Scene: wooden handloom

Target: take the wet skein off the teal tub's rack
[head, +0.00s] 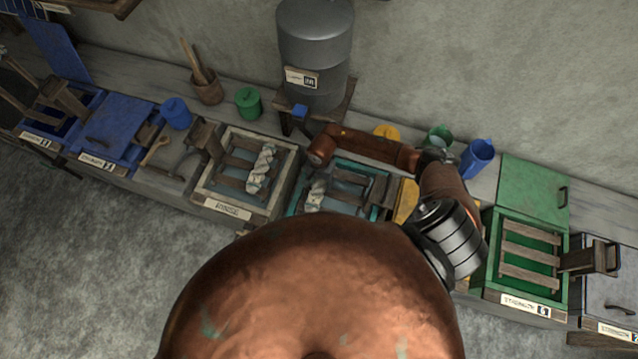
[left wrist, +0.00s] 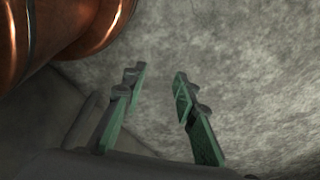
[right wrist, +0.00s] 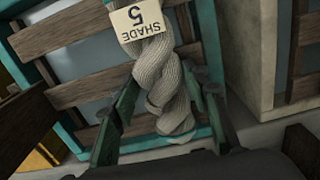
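The teal tub (head: 292,208) stands in the middle of the row in the head view, with a pale twisted skein (head: 315,195) on its wooden rack. In the right wrist view the skein (right wrist: 158,68) hangs over the slats, with a SHADE 5 tag (right wrist: 140,20) upside down on it. My right gripper (right wrist: 162,90) is open, with one finger on each side of the skein's lower part. I cannot tell whether the fingers touch it. My left gripper (left wrist: 158,75) is open and empty before a grey surface.
A grey-framed tub (head: 209,191) with another pale skein (head: 262,168) stands just left of the teal tub. A grey tank (head: 316,45) stands behind. Yellow (head: 386,132) and blue (head: 478,158) vessels are near my right arm. A green tub (head: 490,270) is to the right.

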